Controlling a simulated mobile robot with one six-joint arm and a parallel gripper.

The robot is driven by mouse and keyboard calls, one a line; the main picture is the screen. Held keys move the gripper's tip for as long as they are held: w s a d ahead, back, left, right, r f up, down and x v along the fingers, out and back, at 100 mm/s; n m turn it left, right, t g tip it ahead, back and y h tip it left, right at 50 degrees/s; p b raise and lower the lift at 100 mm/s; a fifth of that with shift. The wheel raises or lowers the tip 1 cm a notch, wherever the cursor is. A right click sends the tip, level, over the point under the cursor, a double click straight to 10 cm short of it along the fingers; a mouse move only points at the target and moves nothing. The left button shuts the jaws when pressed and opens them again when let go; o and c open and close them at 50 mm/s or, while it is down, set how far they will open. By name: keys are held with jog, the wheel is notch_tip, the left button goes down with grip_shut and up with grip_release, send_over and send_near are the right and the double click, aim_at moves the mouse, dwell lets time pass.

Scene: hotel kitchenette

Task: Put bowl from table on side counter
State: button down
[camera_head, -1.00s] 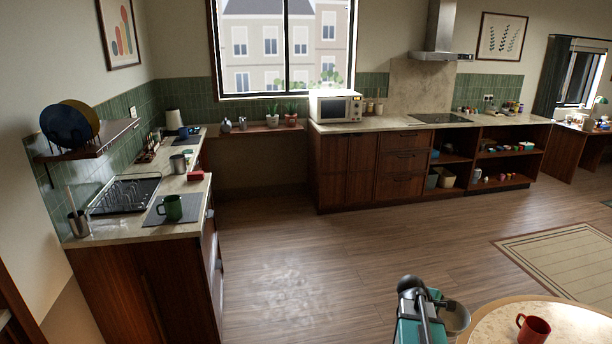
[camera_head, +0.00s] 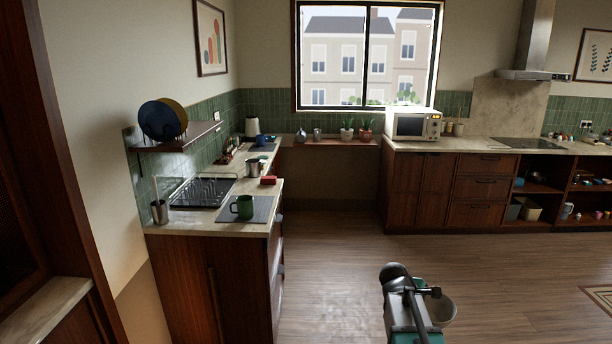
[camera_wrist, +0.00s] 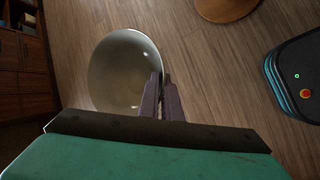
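A pale grey bowl (camera_wrist: 118,75) is held by its rim in my gripper (camera_wrist: 162,82), with the two fingers closed on either side of the bowl's wall. In the head view the bowl (camera_head: 441,310) shows beside my arm's end, over open floor. The side counter (camera_head: 205,224) on the left has a pale stone top.
A shelf with plates (camera_head: 162,119) juts from the wall above the left counter. A microwave (camera_head: 413,124) stands on the back counter (camera_head: 470,144). The wooden floor (camera_head: 330,270) between is clear. A round table (camera_wrist: 226,8) shows in the wrist view.

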jog(key=a+r+n+b, duration=0.1)
jog(key=a+r+b, duration=0.2)
jog(key=a, duration=1.5)
notch_tip(320, 180, up, 2)
jog(key=shift+s+a+r+t, duration=0.15)
jog(key=shift+s+a+t, duration=0.1)
jog(key=shift+s+t, duration=0.2)
jog(key=shift+w+g, duration=0.1)
jog(key=shift+g, duration=0.15)
jog(key=shift+m+g, duration=1.3)
jog(key=shift+m, duration=1.2)
